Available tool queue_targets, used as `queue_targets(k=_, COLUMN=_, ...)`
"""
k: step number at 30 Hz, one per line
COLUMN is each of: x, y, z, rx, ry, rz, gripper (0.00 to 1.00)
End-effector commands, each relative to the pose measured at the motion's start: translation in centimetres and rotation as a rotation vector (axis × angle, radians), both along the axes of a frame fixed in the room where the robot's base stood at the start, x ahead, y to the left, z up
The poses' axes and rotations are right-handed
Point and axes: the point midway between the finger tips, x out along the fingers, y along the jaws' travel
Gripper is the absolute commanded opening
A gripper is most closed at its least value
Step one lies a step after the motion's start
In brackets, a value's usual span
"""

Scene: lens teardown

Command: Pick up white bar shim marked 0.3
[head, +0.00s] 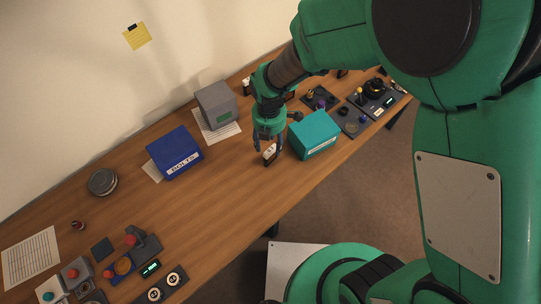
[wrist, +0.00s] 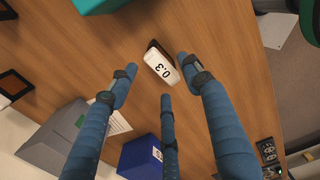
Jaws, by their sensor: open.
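The white bar shim marked 0.3 (wrist: 161,66) lies on the wooden table in the wrist view, with a dark edge or piece along one side. In the head view the white shim (head: 269,152) shows small, just below my gripper. My gripper (head: 266,143) points down at it, and its fingertips are close to the shim. In the wrist view the blue fingers of my gripper (wrist: 156,76) are spread apart, with the shim by the gap between the tips. Nothing is held. Whether any fingertip touches the shim is not clear.
A teal box (head: 314,136) stands just right of my gripper. A blue bin labelled BOLTS (head: 175,153) and a grey box (head: 216,105) stand to the left and behind. Devices with knobs (head: 374,98) sit at the right end. The table in front of the blue bin is clear.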

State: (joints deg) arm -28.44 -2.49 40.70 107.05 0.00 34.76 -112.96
Motion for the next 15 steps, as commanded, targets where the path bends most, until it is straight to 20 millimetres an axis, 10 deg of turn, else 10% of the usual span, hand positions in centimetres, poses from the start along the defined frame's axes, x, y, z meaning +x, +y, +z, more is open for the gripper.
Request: queue_targets(k=15, x=0.01, y=0.01, z=-1.26, rx=0.000, ry=0.000, rz=0.000, gripper=0.49)
